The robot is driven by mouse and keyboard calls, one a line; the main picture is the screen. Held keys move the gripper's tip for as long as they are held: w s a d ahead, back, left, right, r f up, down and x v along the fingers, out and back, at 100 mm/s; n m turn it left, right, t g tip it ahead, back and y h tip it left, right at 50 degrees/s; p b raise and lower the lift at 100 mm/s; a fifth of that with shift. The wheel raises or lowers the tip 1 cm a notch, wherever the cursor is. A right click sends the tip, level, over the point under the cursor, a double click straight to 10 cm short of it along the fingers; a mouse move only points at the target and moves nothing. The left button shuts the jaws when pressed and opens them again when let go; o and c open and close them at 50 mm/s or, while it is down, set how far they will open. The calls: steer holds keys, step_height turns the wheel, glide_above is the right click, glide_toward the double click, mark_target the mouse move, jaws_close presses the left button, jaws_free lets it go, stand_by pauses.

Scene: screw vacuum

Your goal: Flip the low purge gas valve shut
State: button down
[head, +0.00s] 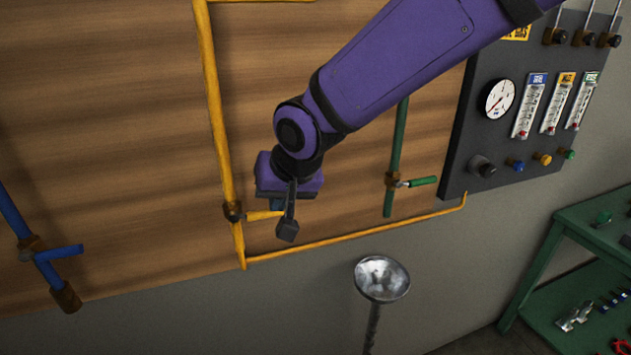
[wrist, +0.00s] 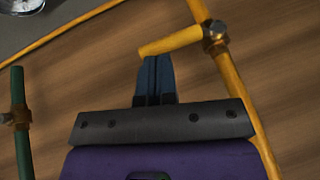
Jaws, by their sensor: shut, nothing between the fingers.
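A yellow valve handle (head: 264,215) sticks out to the right from a brass valve body (head: 232,211) low on the yellow pipe. It lies crosswise to the pipe. In the wrist view the handle (wrist: 172,41) runs left from the valve body (wrist: 215,35). My gripper (wrist: 155,60) is shut and empty, its blue fingertips at the handle's free end, touching or very close; I cannot tell which. In the head view my gripper (head: 277,204) is just above the handle's outer part, partly hidden by my wrist. I see no label on this valve.
A blue valve handle (head: 58,253) is at the left, and a green one (head: 422,181) at the right, also in the wrist view (wrist: 8,118). A dark gauge panel (head: 470,140), a metal bowl (head: 382,279) and a green shelf (head: 545,285) stand farther right.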

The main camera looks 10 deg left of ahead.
steer(key=d+r, duration=0.6)
steer(key=d, duration=0.3)
steer(key=shift+s+d+r, duration=0.15)
steer(key=shift+s, duration=0.05)
steer(key=s+d+r+m+t+h, duration=0.1)
steer(key=d+r, duration=0.2)
steer(key=d, duration=0.8)
steer(key=s+d+r+m+t+h, duration=0.1)
steer(key=s+d+r+h, duration=0.15)
steer(key=d, duration=0.75)
steer(key=s+d+m, duration=0.1)
steer(key=s+d, duration=0.4)
steer(key=d, duration=0.3)
steer(key=s+d+m+h, duration=0.1)
steer(key=s+d+m, duration=0.1)
steer(key=s+d, duration=0.4)
steer(key=shift+s+d+f, duration=0.15)
steer(key=shift+s+d, duration=0.1)
steer(key=shift+d, duration=0.6)
